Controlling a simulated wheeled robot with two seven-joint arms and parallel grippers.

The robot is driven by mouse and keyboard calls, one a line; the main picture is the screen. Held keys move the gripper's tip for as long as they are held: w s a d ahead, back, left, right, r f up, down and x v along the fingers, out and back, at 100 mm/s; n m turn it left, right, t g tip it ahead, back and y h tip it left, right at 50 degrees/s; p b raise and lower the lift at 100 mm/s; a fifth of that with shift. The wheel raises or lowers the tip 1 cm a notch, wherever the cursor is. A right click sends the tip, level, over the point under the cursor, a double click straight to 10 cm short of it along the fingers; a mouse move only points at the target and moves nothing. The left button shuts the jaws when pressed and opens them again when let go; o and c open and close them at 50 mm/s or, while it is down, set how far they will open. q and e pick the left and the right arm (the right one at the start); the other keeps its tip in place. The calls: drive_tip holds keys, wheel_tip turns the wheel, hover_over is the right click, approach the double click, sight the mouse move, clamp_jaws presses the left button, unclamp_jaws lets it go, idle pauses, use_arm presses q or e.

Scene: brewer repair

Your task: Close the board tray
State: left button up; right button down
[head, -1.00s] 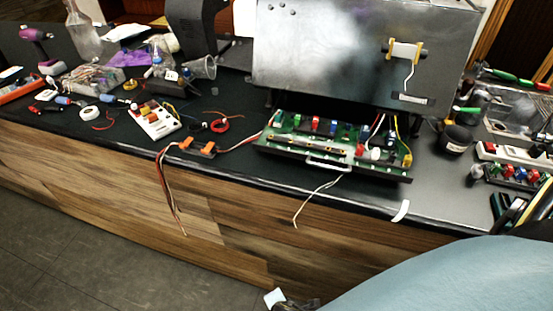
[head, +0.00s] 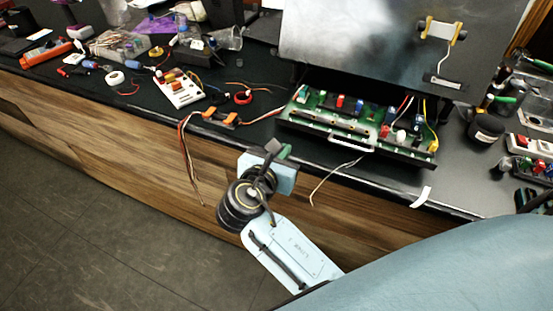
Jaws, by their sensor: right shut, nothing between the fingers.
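The board tray (head: 392,152) sticks out of the front of the metal brewer (head: 375,45), over the black counter. It carries a green circuit board (head: 325,103) with red, blue and white parts. A pale bar handle (head: 350,145) is on its front edge. My right gripper (head: 279,151) is shut and empty, in front of the counter edge. It is left of and below the handle, apart from the tray. Its fingers are small and dark in the picture. My left gripper is not in view.
An orange-ended connector with loose wires (head: 220,117) lies left of the tray, its wires hanging over the counter edge. A white switch block (head: 180,88) is farther left. A dark jar (head: 486,128) and a power strip (head: 530,147) stand right. A thin wire hangs below the handle.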

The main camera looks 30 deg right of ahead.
sight(299, 128)
drive_tip(key=x, duration=0.6)
drive_tip(key=shift+w+d+r, duration=0.2)
drive_tip(key=shift+w, duration=0.05)
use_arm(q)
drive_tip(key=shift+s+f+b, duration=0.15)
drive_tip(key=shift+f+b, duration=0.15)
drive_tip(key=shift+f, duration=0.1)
use_arm(e)
drive_tip(key=shift+w+d, duration=0.5)
drive_tip(key=shift+d, duration=0.05)
